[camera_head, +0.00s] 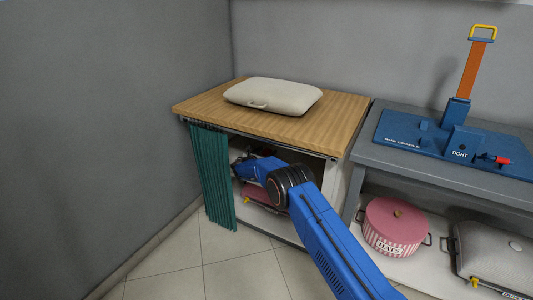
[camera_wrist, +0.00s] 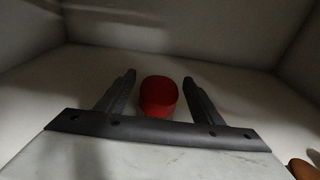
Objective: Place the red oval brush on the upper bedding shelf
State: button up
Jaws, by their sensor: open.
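The red oval brush (camera_wrist: 158,96) shows in the wrist view on a pale surface inside a walled compartment. My gripper (camera_wrist: 158,77) is open, with one dark finger on each side of the brush. Gaps show between the brush and both fingers. In the head view my blue arm reaches into the open front of a wood-topped cabinet (camera_head: 335,108). My fingers and the brush cannot be made out there. I cannot tell which level of the cabinet is the upper bedding shelf.
A teal curtain (camera_head: 212,178) hangs at the cabinet's left. A cream cushion-like bundle (camera_head: 273,96) lies on top. A reddish item (camera_head: 262,196) is low inside. A brown rounded thing (camera_wrist: 303,168) is at the wrist view's corner. Right stands a grey bench (camera_head: 400,165) with a pink pot (camera_head: 395,222) below.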

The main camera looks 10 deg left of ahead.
jog(key=v, duration=0.6)
jog(key=shift+s+r, duration=0.1)
jog(key=shift+r, duration=0.1)
jog(key=shift+s+a, duration=0.25)
jog(key=shift+s, duration=0.35)
